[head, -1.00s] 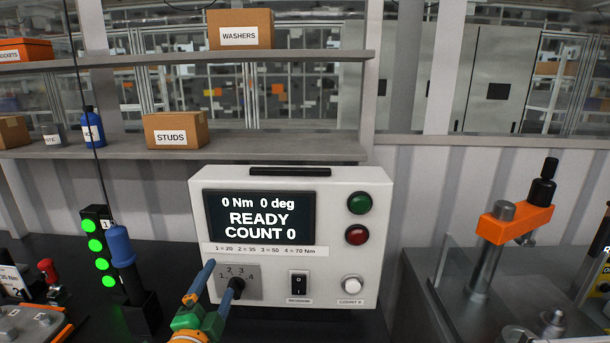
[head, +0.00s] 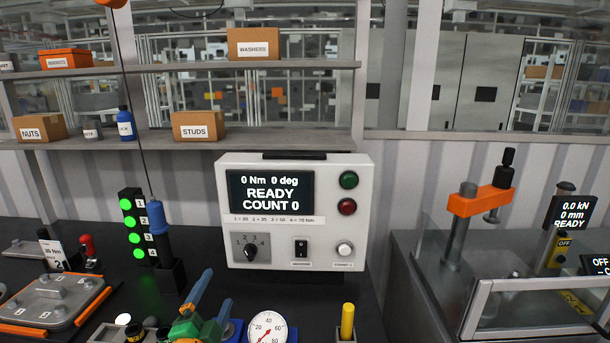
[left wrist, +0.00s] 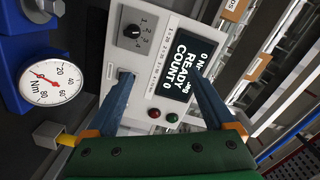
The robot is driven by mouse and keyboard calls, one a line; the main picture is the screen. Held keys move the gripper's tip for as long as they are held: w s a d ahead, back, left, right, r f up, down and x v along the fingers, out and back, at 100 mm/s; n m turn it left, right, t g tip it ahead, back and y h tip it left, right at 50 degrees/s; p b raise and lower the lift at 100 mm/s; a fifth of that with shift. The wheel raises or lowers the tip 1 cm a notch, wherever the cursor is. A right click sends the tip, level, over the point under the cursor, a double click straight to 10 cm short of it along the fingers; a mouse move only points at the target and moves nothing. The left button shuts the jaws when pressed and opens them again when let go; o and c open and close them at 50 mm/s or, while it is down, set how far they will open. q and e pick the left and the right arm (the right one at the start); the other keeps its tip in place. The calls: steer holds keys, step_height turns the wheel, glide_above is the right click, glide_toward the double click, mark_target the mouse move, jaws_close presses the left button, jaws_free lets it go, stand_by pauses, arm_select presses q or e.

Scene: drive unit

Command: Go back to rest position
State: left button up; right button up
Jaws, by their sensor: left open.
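My left gripper (head: 207,307) shows at the bottom middle of the head view, with green body and blue fingers. Its fingers are apart and nothing is between them. It is in front of and below the white controller box (head: 333,250), clear of its black selector knob (head: 250,252). The box's screen (head: 270,192) reads 0 Nm, 0 deg, READY, COUNT 0. In the left wrist view the two blue fingers (left wrist: 162,95) are spread, with the box (left wrist: 112,50) beyond them. My right gripper is not in view.
A dial gauge (head: 267,331) and a yellow-handled tool (head: 347,322) stand close right of my left gripper. A blue-handled tool (head: 157,220) stands beside green lights (head: 130,222). A press (head: 470,210) behind a clear guard is at right. An orange-edged plate (head: 50,300) lies at left.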

arm_select(q)
step_height(320, 180, down, 7)
steer(key=s+n+g+y, duration=0.1)
steer(key=s+n+g, duration=0.1)
steer(key=n+g, duration=0.1)
steer(key=s+d+f+n+g, duration=0.1)
steer(key=s+f+n+g, duration=0.5)
steer(key=s, duration=0.7)
steer(key=s+f+n+g, duration=0.2)
steer(key=s+f+g, duration=0.3)
steer(key=s+f, duration=0.5)
steer(key=s+f+g+b, duration=0.1)
steer(key=s+f+b, duration=0.15)
steer(key=f, duration=0.75)
steer(key=s+f+b, duration=0.2)
steer(key=f+b, duration=0.1)
steer(key=f, duration=0.6)
steer(key=s+a+f+g+b, duration=0.1)
steer(key=s+f+b, duration=0.3)
steer(key=s+f, duration=0.9)
step_height(320, 180, down, 3)
steer(key=shift+a+r+g+h, duration=0.1)
steer(key=shift+a+g+h, duration=0.2)
steer(key=shift+a, duration=0.2)
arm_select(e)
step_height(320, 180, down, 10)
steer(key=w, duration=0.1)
